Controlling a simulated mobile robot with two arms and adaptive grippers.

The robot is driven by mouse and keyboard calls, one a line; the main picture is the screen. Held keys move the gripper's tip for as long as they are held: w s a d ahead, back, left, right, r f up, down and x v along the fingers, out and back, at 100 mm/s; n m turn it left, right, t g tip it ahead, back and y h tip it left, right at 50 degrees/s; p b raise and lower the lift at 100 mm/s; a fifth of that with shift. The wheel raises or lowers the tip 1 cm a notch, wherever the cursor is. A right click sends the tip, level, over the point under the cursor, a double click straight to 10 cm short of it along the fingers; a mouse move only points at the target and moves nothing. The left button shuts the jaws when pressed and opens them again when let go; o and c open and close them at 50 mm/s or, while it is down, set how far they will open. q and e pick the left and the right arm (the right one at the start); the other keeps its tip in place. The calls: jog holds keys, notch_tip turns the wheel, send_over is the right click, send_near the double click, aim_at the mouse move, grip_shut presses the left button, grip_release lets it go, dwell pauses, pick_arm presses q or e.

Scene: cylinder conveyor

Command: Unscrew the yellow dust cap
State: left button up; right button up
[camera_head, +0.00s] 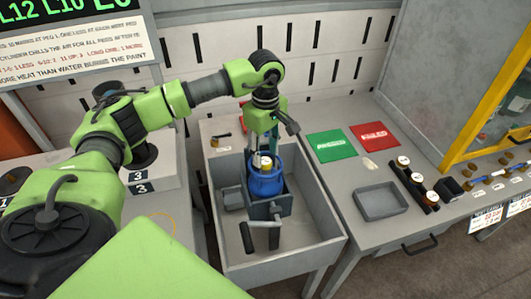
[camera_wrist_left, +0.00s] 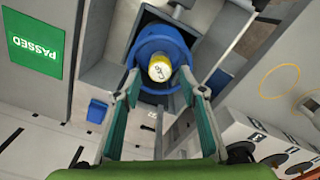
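The yellow dust cap (camera_head: 266,163) with a pale, marked top sits on the blue cylinder (camera_head: 265,184). The cylinder stands upright in a dark grey holder (camera_head: 285,202) inside the grey tub. In the left wrist view the cap (camera_wrist_left: 160,69) shows at the centre of the blue cylinder's collar (camera_wrist_left: 142,58). My left gripper (camera_head: 268,148) points down just above the cap. In the left wrist view its two green-padded fingers (camera_wrist_left: 161,84) are spread, one on each side of the cap, with gaps. I cannot tell whether the fingertips reach cap height. My right gripper is not in view.
The grey tub (camera_head: 325,240) has raised walls around the holder. To the right, a bench holds a green mat (camera_head: 331,145), a red mat (camera_head: 375,137), an empty grey tray (camera_head: 381,203) and a dark rack with gauges (camera_head: 417,184). A slotted wall stands behind.

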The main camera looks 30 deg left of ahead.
pick_arm(q)
jog(key=m+b, duration=0.1)
jog(key=m, duration=0.1)
jog(key=shift+f+m+b, duration=0.15)
jog(key=shift+m+b, duration=0.55)
jog(key=shift+m, duration=1.3)
jog(key=shift+m+b, duration=0.7)
jog(key=shift+m, duration=0.5)
jog(key=shift+m+b, duration=0.35)
jog(key=shift+m, duration=1.45)
